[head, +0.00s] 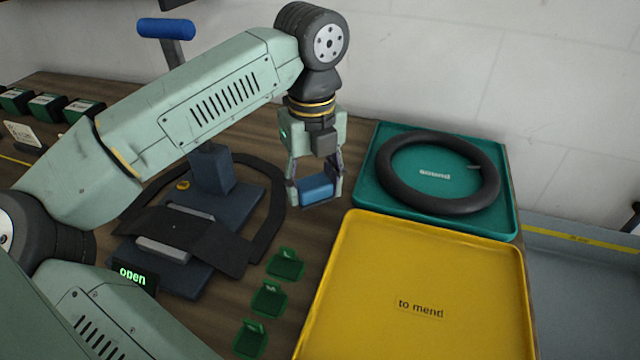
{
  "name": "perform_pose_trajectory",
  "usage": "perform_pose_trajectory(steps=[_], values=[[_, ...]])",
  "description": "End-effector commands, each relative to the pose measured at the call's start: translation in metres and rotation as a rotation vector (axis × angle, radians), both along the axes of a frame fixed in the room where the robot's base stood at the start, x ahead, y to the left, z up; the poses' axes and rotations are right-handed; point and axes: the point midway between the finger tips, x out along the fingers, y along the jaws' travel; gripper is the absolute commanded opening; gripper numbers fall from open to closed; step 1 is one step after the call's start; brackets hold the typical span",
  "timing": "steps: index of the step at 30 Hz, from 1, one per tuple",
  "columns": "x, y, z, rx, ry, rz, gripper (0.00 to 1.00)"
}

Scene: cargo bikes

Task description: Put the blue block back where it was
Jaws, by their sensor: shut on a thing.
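My gripper (315,192) points down and is shut on the blue block (317,187). It holds the block near the front-left corner of the teal tray, at the left of the yellow tray's far edge. The block looks raised over the wooden bench, but its exact height is hard to tell. Part of the block is hidden behind the fingers.
The teal tray (369,208) marked "sound" holds a black tyre (398,196). The yellow tray (400,264) marked "to mend" is empty. Several small green holders (268,298), a dark stand (211,172), a black strap (268,225) and an "open" sign (132,276) are on the bench (300,250).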

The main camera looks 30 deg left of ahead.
Motion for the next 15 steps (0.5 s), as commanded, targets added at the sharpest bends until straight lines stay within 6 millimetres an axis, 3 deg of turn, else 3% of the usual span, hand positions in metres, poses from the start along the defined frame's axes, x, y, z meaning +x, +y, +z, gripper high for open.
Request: perform_pose_trajectory(steps=[1,3,15], values=[[-0.0047,0.0003,-0.0157,-0.003,0.001,0.004,0.27],[-0.0088,0.0008,-0.0217,-0.002,0.0,0.008,0.27],[-0.0094,0.0007,-0.0255,-0.001,0.0,0.009,0.27]])
